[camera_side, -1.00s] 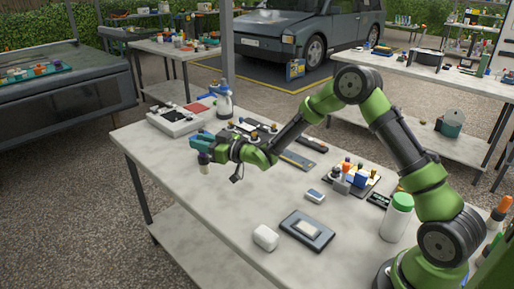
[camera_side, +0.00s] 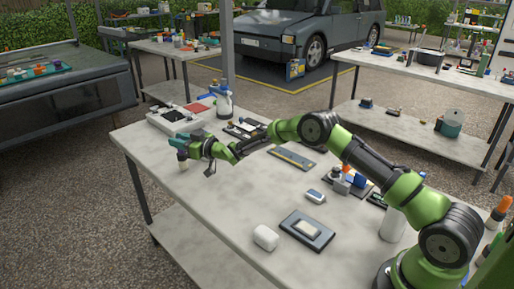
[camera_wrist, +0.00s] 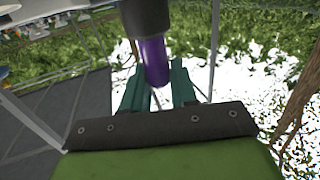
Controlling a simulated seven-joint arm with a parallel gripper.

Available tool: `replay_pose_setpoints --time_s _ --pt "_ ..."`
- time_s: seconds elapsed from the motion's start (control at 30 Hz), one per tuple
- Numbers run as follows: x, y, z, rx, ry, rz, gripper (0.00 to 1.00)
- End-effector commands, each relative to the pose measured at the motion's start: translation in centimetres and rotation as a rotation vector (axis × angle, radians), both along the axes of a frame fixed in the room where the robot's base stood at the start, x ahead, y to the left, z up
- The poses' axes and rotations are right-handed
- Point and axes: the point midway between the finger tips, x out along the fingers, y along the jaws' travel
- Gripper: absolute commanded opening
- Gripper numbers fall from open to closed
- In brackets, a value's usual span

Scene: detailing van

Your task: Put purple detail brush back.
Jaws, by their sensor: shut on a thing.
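The purple detail brush shows in the wrist view (camera_wrist: 152,62) as a purple handle with a dark thicker part above it. My gripper (camera_wrist: 158,86) is shut on it, with the green fingers on either side of the purple handle. In the side view my gripper (camera_side: 180,142) is over the far left part of the table, and the brush (camera_side: 182,155) hangs below the fingers, small and dim. A dark holder with coloured pieces (camera_side: 350,182) stands near the table's right middle, partly hidden behind my arm.
The white and dark case (camera_side: 172,120) and a spray bottle (camera_side: 224,103) stand at the back left. A dark tray (camera_side: 243,129) lies behind my wrist. A framed pad (camera_side: 307,229), a white block (camera_side: 265,237) and a small device (camera_side: 315,196) lie nearer. The left front tabletop is clear.

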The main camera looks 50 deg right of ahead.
Motion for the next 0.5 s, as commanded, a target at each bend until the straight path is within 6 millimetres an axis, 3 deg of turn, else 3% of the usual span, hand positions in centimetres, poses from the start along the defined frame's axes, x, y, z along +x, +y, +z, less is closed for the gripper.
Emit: replay_pose_setpoints --time_s 0.07,0.43,0.47,0.5 --pt "0.04 0.01 -0.81 -0.001 -0.003 0.000 0.00" --pt "0.02 0.01 -1.20 -0.001 -0.004 0.000 0.00" --pt "0.02 0.02 -1.21 -0.001 -0.004 0.000 0.31" --pt "0.02 0.02 -1.18 -0.001 -0.004 0.000 0.37"
